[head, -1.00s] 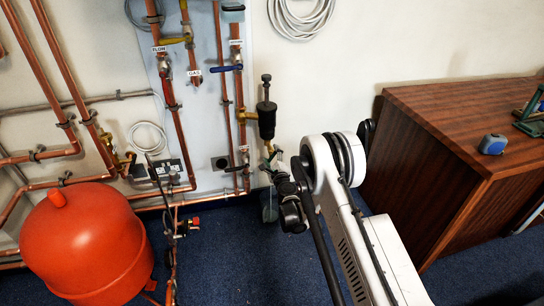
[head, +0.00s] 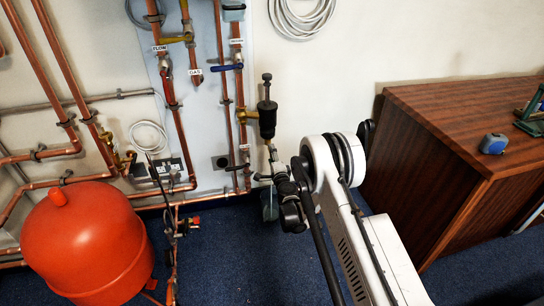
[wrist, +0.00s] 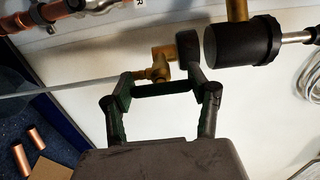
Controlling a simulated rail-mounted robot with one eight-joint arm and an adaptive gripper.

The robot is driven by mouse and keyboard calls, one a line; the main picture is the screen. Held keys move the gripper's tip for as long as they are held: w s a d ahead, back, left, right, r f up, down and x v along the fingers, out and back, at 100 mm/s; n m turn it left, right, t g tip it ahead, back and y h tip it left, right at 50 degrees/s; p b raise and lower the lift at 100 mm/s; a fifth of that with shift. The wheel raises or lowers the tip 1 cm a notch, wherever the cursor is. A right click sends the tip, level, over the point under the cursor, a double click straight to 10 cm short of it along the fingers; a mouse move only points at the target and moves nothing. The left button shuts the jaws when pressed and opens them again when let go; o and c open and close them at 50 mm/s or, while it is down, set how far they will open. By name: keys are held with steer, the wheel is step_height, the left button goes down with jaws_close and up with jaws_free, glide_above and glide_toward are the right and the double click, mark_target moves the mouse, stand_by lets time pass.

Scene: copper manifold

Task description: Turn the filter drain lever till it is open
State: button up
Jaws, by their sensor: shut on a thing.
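The filter (head: 267,118) is a black cylinder with a brass side fitting on the wall board. In the wrist view it lies at the upper right (wrist: 240,42). A brass drain valve (wrist: 160,62) sits at its lower end, with a thin grey pipe (wrist: 75,83) running left from it. A dark bar, seemingly the drain lever (wrist: 162,88), lies across between my fingertips beside the valve. My gripper (wrist: 163,90) is shut on it. In the head view my gripper (head: 262,178) is below the filter, small and partly hidden by my wrist.
Copper pipes (head: 220,90) and labelled valves crowd the board left of the filter. A red tank (head: 88,240) stands at the lower left. A wooden cabinet (head: 430,190) stands right of my arm. Blue carpet (head: 225,270) lies open between tank and arm.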

stand_by(0.4)
steer(key=o, duration=1.2)
steer(key=shift+v, duration=3.75)
steer(key=shift+r, duration=0.15)
